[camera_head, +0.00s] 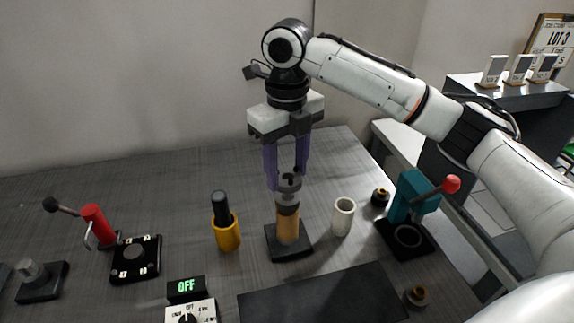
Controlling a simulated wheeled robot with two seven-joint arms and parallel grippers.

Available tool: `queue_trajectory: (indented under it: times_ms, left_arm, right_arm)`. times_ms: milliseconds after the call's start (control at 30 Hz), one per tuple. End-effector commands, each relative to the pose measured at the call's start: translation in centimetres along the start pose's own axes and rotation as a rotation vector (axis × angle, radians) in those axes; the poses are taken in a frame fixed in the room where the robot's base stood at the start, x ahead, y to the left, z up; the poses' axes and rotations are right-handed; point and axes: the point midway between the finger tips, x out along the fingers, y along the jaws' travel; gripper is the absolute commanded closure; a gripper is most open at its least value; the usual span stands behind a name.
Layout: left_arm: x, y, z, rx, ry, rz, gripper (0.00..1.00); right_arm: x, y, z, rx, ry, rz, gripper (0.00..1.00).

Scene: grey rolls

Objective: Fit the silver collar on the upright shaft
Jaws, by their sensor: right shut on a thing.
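My right gripper (287,184) hangs down from above, its two purple fingers shut on the silver collar (288,197). The collar is a grey ring-like piece directly over the upper end of the upright shaft (288,229). The shaft is tan and stands on a dark square base (289,247) in the middle of the table. The collar hides the shaft's top, so I cannot tell whether it is around the shaft or only resting on or above its end. My left gripper is not in view.
Left of the shaft stands a yellow holder (228,236) with a dark handle. Close on the right are a whitish cup (343,217) and a teal press (413,196) with a red knob.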

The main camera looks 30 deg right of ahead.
Motion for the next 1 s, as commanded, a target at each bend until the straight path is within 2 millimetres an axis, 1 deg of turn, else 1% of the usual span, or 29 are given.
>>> queue_trajectory:
  times_ms: [1000]
  left_arm:
    - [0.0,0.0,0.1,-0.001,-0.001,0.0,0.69]
  right_arm:
    - [3.0,0.0,0.0,0.0,0.0,0.0,0.86]
